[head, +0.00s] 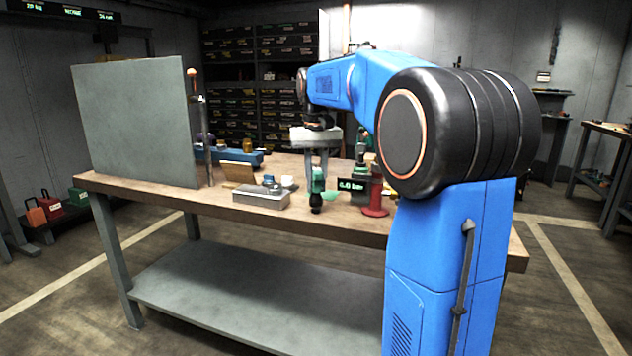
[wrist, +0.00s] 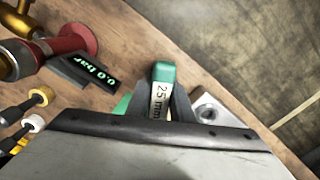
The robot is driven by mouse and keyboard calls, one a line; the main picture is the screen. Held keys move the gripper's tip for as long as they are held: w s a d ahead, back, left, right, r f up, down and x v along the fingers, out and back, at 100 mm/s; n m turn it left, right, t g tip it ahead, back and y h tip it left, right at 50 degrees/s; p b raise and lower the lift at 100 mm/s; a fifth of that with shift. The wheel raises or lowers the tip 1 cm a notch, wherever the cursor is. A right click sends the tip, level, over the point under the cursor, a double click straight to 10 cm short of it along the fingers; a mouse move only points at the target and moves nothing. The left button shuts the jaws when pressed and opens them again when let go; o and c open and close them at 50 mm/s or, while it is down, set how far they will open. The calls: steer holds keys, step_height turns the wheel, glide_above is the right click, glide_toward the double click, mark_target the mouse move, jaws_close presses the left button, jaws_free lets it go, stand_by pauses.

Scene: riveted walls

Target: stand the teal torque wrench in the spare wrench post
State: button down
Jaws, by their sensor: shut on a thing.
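My gripper (head: 317,172) points down over the front part of the workbench, its jaws shut on a teal tool, which I take as the teal torque wrench (head: 317,184). A dark rounded part (head: 316,202) shows below the teal. In the wrist view the teal piece (wrist: 163,72) sits between the fingers (wrist: 162,108) and carries a white label reading 25 mm. Whether its lower end touches the bench I cannot tell. A green flat piece (head: 330,197) lies just behind and right of it. I cannot clearly make out the spare wrench post.
A red stand (head: 375,198) and a display reading 0.0 bar (head: 352,186) are close on the right. A grey metal box (head: 262,197) lies left, with small items at it. A tall grey panel (head: 135,120) stands at the bench's left end. The bench front edge is near.

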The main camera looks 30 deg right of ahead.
steer(key=shift+f, duration=1.15)
steer(key=c, duration=1.5)
jaws_free()
step_height(320, 180, up, 18)
steer(key=shift+f, duration=0.25)
steer(key=s+a+f+n+t, duration=0.2)
steer(key=s+a+f, duration=0.9)
steer(key=s, duration=0.4)
steer(key=s+a+f+t, duration=0.1)
steer(key=s+f, duration=0.4)
steer(key=f, duration=0.2)
steer(key=s+a+f+n+t, duration=0.1)
steer(key=s+a+f, duration=0.1)
steer(key=s+f, duration=0.3)
steer(key=s+a+f+n, duration=0.1)
steer(key=s+f, duration=0.4)
steer(key=f, duration=0.5)
steer(key=shift+a+f+t, duration=0.35)
steer(key=shift+f+t, duration=0.05)
